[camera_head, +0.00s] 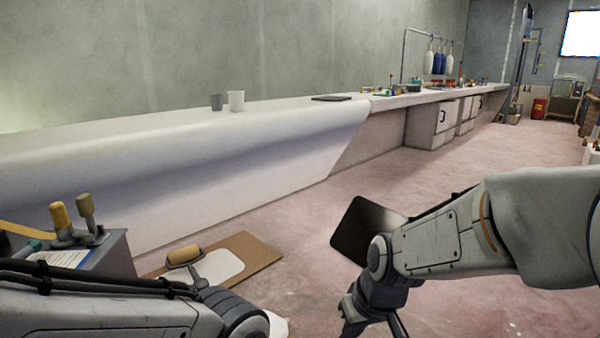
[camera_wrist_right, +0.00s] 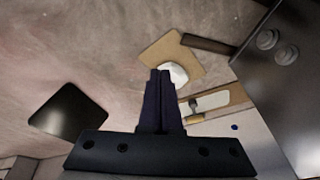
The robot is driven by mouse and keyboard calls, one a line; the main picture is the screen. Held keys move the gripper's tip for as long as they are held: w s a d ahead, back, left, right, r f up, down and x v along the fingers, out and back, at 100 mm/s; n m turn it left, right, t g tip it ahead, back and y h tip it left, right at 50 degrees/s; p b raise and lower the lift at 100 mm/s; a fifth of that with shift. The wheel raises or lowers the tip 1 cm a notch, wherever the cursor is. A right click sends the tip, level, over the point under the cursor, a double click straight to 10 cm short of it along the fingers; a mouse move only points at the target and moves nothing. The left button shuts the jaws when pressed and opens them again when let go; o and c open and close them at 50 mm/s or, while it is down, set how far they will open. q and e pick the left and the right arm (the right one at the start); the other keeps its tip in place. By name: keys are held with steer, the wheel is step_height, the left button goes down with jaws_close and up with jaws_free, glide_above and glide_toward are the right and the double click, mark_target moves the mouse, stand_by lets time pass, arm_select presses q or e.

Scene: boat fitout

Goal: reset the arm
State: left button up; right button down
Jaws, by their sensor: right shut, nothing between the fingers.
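My right arm reaches in from the right in the head view, with its wrist bent down. My right gripper (camera_wrist_right: 158,74) shows in the right wrist view with its two dark fingers together and nothing between them. It points down over the floor. My left arm lies along the bottom left of the head view, and its gripper is out of the picture.
A dark panel (camera_head: 362,230) is beyond my right wrist. A long white counter (camera_head: 250,172) carries cups (camera_head: 236,101). A tool cart (camera_head: 112,248) stands at left.

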steer(key=s+d+f+m+h, duration=0.25)
steer(key=s+d+f, duration=0.2)
steer(key=d, duration=0.45)
steer(key=s+a+r+n+g+y+p, duration=0.1)
steer(key=s+a+r+n+p, duration=0.1)
steer(key=s+a+r+p, duration=0.45)
steer(key=s+a+r+n+g+p, duration=0.1)
steer(key=s+a+r+n+p, duration=0.15)
steer(key=r+p, duration=0.5)
steer(key=s+a+r+n+g+y+p, duration=0.15)
steer(key=s+a+r+p, duration=0.3)
steer(key=r, duration=0.55)
step_height(320, 180, up, 36)
steer(key=h+p, duration=0.1)
steer(key=p, duration=3.4)
steer(key=shift+d+f+n, duration=0.2)
steer(key=shift+f+n, duration=0.05)
steer(key=shift+n, duration=0.1)
steer(key=shift+t, duration=0.25)
